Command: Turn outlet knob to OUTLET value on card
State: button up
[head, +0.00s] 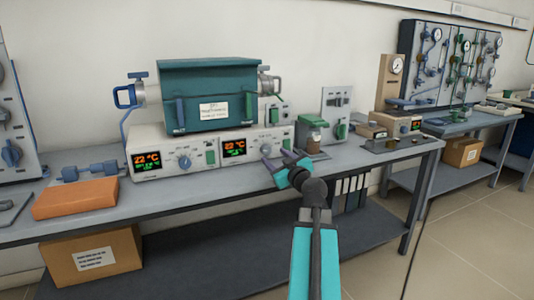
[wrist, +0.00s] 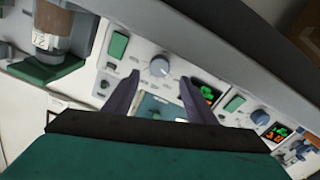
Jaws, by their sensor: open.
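A grey knob (head: 266,148) is on the right white control unit, between a lit display (head: 234,149) and a green switch. A similar knob (head: 184,161) is on the left unit, whose display (head: 147,161) also reads 22 °C. I cannot read which knob is the outlet. A white card (head: 213,112) with small illegible text is on the teal furnace (head: 208,80). My gripper (head: 276,158) is open and empty in front of the right unit. In the wrist view, the right unit's knob (wrist: 159,66) shows beyond and between the spread fingers (wrist: 158,80), apparently apart from them.
An orange block (head: 76,198) and a blue dumbbell-shaped part (head: 90,171) lie on the bench at left. The bench front strip below the units is mostly clear.

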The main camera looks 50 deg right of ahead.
aim_at(266, 151)
jog(key=shift+b+x, duration=0.3)
jog(key=shift+x, duration=2.7)
jog(key=c, duration=1)
jog(key=shift+a+f, duration=0.1)
jog(key=shift+a, duration=0.35)
jog(key=shift+c, duration=0.2)
jog(key=shift+d, duration=0.25)
